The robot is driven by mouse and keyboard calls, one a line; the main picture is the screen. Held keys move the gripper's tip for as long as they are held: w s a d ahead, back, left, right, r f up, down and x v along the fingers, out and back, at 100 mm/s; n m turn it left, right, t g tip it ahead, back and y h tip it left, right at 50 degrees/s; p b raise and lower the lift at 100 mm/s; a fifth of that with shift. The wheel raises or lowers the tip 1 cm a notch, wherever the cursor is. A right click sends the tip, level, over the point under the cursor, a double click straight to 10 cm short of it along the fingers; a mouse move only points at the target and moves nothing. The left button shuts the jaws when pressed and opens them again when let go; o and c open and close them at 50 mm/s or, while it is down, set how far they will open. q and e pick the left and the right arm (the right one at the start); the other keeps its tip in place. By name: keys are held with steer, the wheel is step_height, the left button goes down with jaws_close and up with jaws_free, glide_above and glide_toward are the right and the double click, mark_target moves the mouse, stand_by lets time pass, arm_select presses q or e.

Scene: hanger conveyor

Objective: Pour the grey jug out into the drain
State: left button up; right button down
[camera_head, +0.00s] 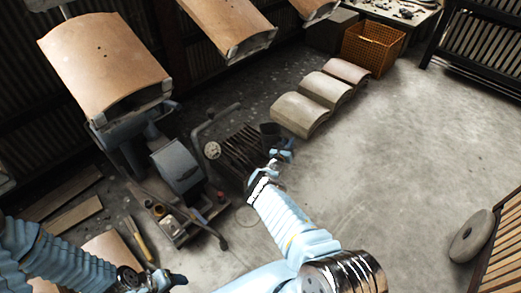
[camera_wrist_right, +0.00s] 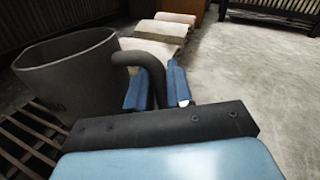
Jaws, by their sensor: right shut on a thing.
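The grey jug (camera_head: 269,133) is at the end of my right arm, and in the wrist view it is large on the left (camera_wrist_right: 75,80). My right gripper (camera_head: 283,152) is shut on its curved handle (camera_wrist_right: 150,62), which passes between the blue fingers. The jug's mouth faces upward, about upright; its contents cannot be seen. The drain, a dark slatted grate (camera_head: 240,152), lies beside and below the jug, and its bars show at lower left in the wrist view (camera_wrist_right: 28,140). My left gripper (camera_head: 160,283) is low at the left, away from the jug; its jaw opening is unclear.
Curved tiles (camera_head: 300,113) lie on the floor beyond the jug, with an orange crate (camera_head: 373,47) behind them. A grey machine (camera_head: 178,167) and a tray of small items (camera_head: 172,222) stand left of the drain. Curved panels (camera_head: 105,62) hang above.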

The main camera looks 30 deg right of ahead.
step_height(320, 180, down, 2)
steer(key=shift+w+f+m+h+b, duration=0.15)
steer(key=shift+m+h+b, duration=0.15)
steer(key=shift+m+b, duration=0.6)
arm_select(q)
step_height(320, 180, down, 3)
steer(key=shift+r, duration=0.1)
arm_select(e)
steer(key=shift+r, duration=0.25)
step_height(320, 180, up, 3)
steer(key=p, duration=0.2)
steer(key=shift+p, duration=0.4)
arm_select(q)
step_height(320, 180, up, 2)
steer(key=shift+r, duration=0.25)
